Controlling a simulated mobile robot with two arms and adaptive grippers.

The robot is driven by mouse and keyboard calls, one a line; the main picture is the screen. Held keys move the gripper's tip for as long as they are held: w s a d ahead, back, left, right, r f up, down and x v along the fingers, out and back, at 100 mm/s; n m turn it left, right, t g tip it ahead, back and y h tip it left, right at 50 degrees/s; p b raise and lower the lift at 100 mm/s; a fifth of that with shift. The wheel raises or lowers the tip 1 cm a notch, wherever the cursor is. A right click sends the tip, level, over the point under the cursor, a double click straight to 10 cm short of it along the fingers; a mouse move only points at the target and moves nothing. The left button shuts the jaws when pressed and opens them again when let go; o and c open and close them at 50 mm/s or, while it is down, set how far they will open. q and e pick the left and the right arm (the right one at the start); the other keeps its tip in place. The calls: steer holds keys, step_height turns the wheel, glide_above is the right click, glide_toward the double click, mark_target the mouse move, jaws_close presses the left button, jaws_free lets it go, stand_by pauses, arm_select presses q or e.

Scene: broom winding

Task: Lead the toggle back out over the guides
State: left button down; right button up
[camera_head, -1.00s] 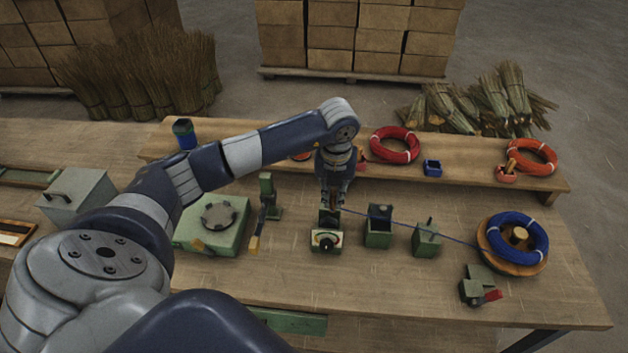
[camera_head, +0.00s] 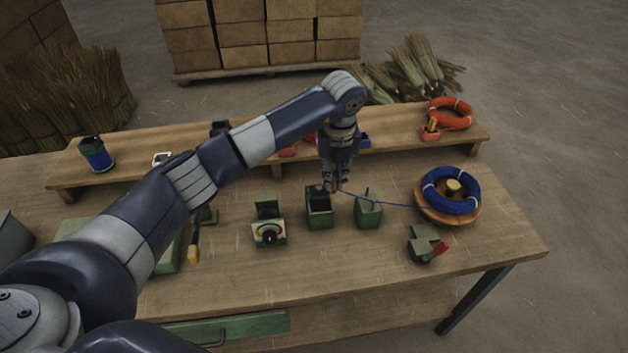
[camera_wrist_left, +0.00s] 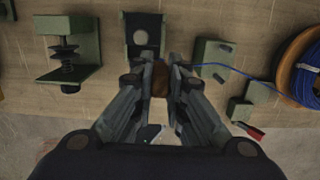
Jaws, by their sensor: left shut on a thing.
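My left gripper (camera_head: 335,184) is shut on a small brown toggle, which shows between its fingers in the left wrist view (camera_wrist_left: 160,80). A blue cord (camera_head: 385,202) runs from the gripper past the green block with a pin (camera_head: 368,211) to the blue coil (camera_head: 451,192) on a round wooden spool. The gripper is above and just behind the green open box guide (camera_head: 319,212). My right gripper is not in view.
A green block with a red handle (camera_head: 427,244) stands at the front right. A raised shelf (camera_head: 120,165) runs along the back, with a blue cup (camera_head: 96,153) and a red coil (camera_head: 450,113).

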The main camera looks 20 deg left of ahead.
arm_select(q)
steer(key=w+d+b, duration=0.6)
steer(key=w+d, duration=0.2)
steer(key=d, duration=0.5)
steer(key=shift+d, duration=0.2)
steer(key=shift+w, duration=0.1)
stand_by(0.6)
